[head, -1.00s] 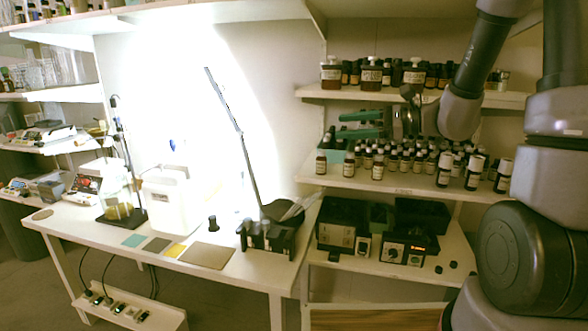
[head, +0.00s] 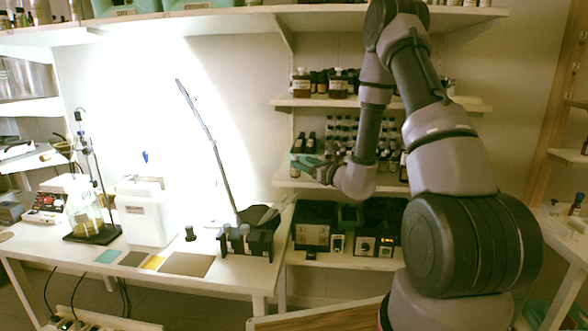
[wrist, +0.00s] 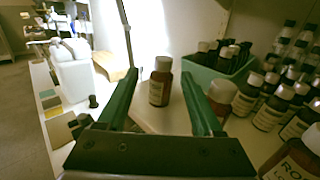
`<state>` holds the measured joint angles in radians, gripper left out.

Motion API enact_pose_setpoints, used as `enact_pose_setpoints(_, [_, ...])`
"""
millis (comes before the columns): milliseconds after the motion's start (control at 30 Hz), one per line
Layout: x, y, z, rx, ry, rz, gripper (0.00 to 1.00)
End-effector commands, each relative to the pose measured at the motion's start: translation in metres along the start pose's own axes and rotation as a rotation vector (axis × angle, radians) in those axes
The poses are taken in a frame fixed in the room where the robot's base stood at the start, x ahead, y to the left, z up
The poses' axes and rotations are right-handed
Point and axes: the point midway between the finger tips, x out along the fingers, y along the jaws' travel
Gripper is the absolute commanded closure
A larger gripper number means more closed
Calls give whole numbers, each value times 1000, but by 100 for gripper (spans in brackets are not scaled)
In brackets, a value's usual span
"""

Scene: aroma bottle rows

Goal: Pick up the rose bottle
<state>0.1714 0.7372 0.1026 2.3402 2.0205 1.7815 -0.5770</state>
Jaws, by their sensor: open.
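My gripper (wrist: 160,73) is open and empty, its two green fingers spread. A small brown bottle (wrist: 159,86) with a pale cap and a light label stands upright between the fingers in the wrist view, just beyond or at the tips; its label is too small to read. Another brown bottle (wrist: 219,98) is by the right finger, partly hidden. A closer bottle (wrist: 298,160) at the lower right has a label starting "RO", cut off by the frame. I cannot tell for certain which is rose. In the head view my gripper (head: 308,162) is at the shelf's left end.
Several brown bottles (wrist: 270,112) stand close together on the right. A green tray (wrist: 213,75) of dark bottles is behind. The lower shelf (head: 283,180) ends at the left, beside the table (head: 215,283). An upper shelf (head: 285,101) is above my gripper.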

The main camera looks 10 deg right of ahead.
Motion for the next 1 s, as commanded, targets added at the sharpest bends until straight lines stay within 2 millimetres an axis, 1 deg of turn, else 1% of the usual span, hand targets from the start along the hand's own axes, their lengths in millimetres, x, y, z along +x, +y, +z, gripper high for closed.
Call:
enact_pose_setpoints(167, [14,-1,1,0,-1,1,32])
enact_pose_setpoints(300, [37,-3,3,0,-2,2,32])
enact_pose_setpoints(400, [49,-3,2,1,-1,2,32])
enact_pose_setpoints(500, [56,-4,3,0,-1,1,32])
enact_pose_setpoints(733, [56,-3,3,1,0,1,32])
enact_pose_setpoints(767, [56,-3,3,1,0,1,44])
enact_pose_setpoints(800, [56,-3,3,1,0,1,59])
enact_pose_setpoints(867, [56,-3,3,1,0,1,82])
enact_pose_setpoints(900, [56,-3,3,1,0,1,98])
enact_pose_setpoints(933, [56,-3,3,1,0,1,100])
enact_pose_setpoints(1000, [56,-3,3,1,0,1,100])
